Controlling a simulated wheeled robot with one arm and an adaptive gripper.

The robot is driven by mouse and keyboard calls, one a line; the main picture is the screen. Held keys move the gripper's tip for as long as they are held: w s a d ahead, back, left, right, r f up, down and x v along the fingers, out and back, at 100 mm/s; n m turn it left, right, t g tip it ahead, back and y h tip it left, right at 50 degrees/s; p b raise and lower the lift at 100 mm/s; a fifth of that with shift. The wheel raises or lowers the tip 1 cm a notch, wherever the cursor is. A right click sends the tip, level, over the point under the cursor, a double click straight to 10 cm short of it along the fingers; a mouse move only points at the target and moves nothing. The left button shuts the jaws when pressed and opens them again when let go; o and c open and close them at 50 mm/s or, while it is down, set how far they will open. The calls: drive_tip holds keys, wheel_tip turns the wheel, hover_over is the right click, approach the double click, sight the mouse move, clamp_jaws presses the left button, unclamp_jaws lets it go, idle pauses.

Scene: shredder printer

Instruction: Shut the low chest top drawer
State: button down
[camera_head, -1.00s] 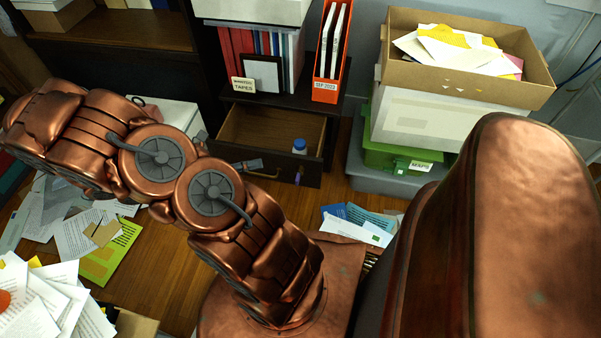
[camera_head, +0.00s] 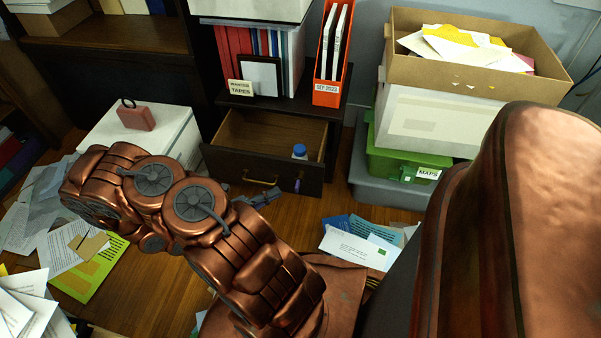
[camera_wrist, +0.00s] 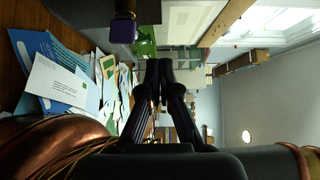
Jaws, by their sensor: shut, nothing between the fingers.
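The low chest (camera_head: 337,118) is dark wood, and its top drawer (camera_head: 262,173) stands open toward me. A brass pull is on the drawer front, and a small bottle with a blue cap (camera_head: 299,152) is inside. My gripper (camera_head: 272,194) is in front of the drawer front, low and near the pull, partly hidden behind my arm. I cannot tell whether it touches the drawer. In the wrist view my gripper (camera_wrist: 160,68) has its dark fingers together, with nothing between them. A dark corner, seemingly of the drawer (camera_wrist: 122,31), shows at the top there.
A white box (camera_head: 185,130) with a reddish weight-like object on it stands left of the chest. Stacked boxes, with a green MAPS box (camera_head: 395,163), stand to the right. Papers (camera_head: 357,245) lie on the floor near my base. An orange binder (camera_head: 328,88) stands on the chest.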

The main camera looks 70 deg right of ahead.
sight(311, 166)
drive_tip(key=b+x, duration=0.1)
drive_tip(key=x, duration=0.2)
drive_tip(key=b+x, duration=0.1)
drive_tip(key=x, duration=0.2)
drive_tip(key=w+d+b+x, duration=0.1)
drive_tip(key=b+x, duration=0.1)
drive_tip(key=x, duration=0.2)
drive_tip(key=shift+w+f, duration=0.1)
drive_tip(key=shift+w+d+b, duration=0.1)
drive_tip(key=shift+d+b, duration=0.25)
drive_tip(key=shift+d, duration=0.5)
